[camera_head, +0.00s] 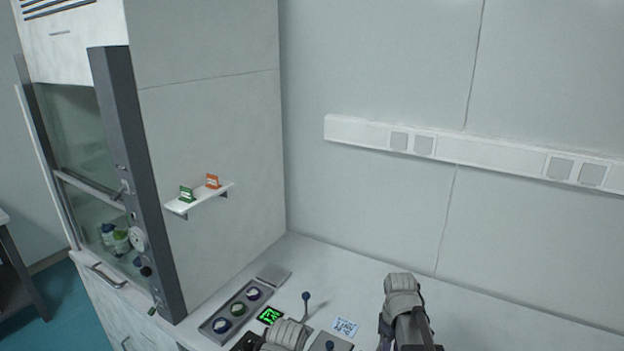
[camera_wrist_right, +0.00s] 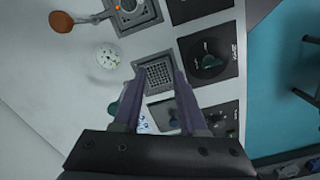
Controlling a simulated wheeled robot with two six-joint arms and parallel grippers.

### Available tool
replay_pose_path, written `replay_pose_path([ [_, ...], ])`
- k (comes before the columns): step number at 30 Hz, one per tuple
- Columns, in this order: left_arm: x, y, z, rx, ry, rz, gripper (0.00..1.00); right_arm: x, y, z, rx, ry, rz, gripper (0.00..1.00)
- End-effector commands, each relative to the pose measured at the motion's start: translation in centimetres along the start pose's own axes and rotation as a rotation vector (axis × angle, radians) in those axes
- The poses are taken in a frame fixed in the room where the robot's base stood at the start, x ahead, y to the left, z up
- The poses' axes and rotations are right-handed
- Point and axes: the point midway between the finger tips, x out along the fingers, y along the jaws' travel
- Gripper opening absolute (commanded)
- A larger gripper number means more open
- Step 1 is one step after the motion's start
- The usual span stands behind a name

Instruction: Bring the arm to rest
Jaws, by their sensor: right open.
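My right gripper (camera_wrist_right: 160,74) shows in the right wrist view with its two fingers apart and nothing between them. It hangs above the table top (camera_wrist_right: 40,110), over a square grey plate with a dark grid (camera_wrist_right: 157,76). I cannot tell the height of the gap. In the head view, two grey arm parts of mine show at the bottom edge, one left of centre and one right of it. No jaws can be made out there, and my left gripper does not show.
In the head view, a fume hood (camera_head: 205,120) with a small shelf (camera_head: 200,200) stands left. The table's back right (camera_head: 480,310) is clear.

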Motion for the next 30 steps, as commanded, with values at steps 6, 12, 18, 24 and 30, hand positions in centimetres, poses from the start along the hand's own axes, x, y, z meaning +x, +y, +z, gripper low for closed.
replay_pose_path([
  [6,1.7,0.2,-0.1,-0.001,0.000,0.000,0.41,1.4,-12.7,0.1,0.133,-0.027,0.031,0.42],
  [12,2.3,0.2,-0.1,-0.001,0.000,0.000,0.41,2.0,-18.6,1.1,0.228,-0.033,0.057,0.42],
  [18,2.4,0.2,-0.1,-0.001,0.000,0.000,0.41,2.1,-20.3,1.5,0.266,-0.034,0.067,0.42],
  [24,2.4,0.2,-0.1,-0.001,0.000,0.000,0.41,2.0,-20.3,1.4,0.270,-0.034,0.067,0.42],
  [30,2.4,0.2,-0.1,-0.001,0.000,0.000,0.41,2.0,-20.3,1.4,0.269,-0.034,0.066,0.42],
])
